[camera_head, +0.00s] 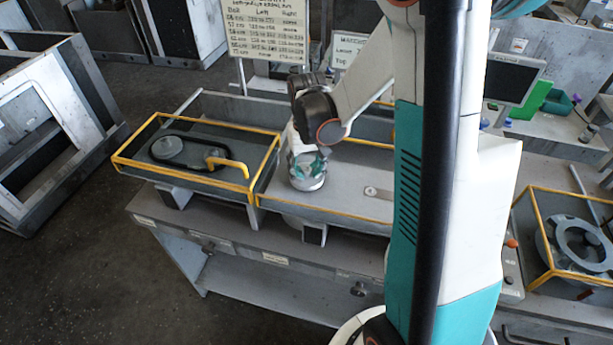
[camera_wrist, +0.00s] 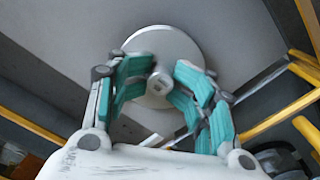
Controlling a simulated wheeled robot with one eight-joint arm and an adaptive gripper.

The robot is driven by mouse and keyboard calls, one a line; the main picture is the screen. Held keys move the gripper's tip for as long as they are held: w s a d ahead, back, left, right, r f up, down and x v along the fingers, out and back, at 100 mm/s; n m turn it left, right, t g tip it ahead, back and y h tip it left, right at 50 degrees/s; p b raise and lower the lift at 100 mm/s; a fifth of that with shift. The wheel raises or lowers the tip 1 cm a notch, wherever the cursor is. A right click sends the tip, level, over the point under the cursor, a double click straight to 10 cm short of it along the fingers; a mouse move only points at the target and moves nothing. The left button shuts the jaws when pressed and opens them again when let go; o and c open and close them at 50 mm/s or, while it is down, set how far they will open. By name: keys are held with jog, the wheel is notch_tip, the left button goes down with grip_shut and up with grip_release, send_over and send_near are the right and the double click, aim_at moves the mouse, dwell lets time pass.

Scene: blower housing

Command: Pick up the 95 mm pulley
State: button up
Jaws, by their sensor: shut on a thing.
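A round grey pulley (camera_wrist: 165,42) with a raised centre hub shows in the wrist view, face toward my gripper (camera_wrist: 167,82). The teal fingers sit on either side of the hub and are shut on the pulley. In the head view, my gripper (camera_head: 309,165) points down over the middle yellow-edged tray (camera_head: 335,214). The pale pulley (camera_head: 308,184) shows just under the fingertips. I cannot tell whether it touches the tray floor. No size marking is readable.
A left yellow-edged tray (camera_head: 128,163) holds a dark belt around a grey disc (camera_head: 167,148), with a yellow handle (camera_head: 228,165) beside it. A small fitting (camera_head: 378,192) lies right of my gripper. A large ring (camera_head: 578,243) sits in the right-hand frame.

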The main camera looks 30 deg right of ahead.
aim_at(307, 168)
jog(key=shift+r, duration=0.1)
jog(key=shift+r+p, duration=0.45)
jog(key=shift+r, duration=0.15)
grip_shut()
jog(key=shift+r+p, duration=0.45)
jog(key=shift+r, duration=0.3)
jog(key=shift+r+p, duration=1.65)
jog(key=shift+r, duration=0.9)
jog(key=s+a+r+p, duration=0.1)
jog(key=s+r, duration=0.1)
jog(key=s, duration=0.6)
jog(key=shift+s+a, duration=0.35)
jog(key=shift+a, duration=0.05)
